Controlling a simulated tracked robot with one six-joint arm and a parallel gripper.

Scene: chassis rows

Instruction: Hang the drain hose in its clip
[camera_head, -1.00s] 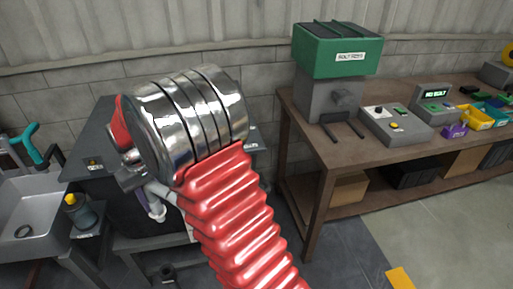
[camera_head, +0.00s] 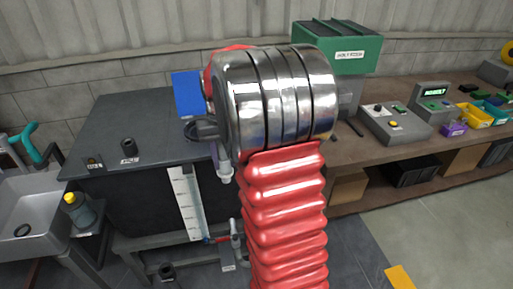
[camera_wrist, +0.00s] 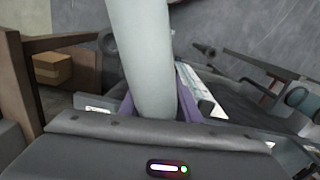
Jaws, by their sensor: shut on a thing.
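The drain hose (camera_wrist: 145,55) is a thick, pale grey tube that fills the upper middle of the wrist view. My gripper (camera_wrist: 155,106) has its purple fingers on either side of the hose and is shut on it. In the head view, a short pale piece (camera_head: 224,172), probably the hose, shows just left of my red and metal arm. My arm hides the fingers and most of the hose there. I cannot make out the clip for certain in either view.
A dark tank (camera_head: 140,200) with a white level scale (camera_head: 186,205) stands left of my arm. A blue panel (camera_head: 188,94) stands at its back. A red-handled valve (camera_head: 222,239) sits low at its front. A sink (camera_head: 30,215) is at far left, a workbench (camera_head: 400,160) at right.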

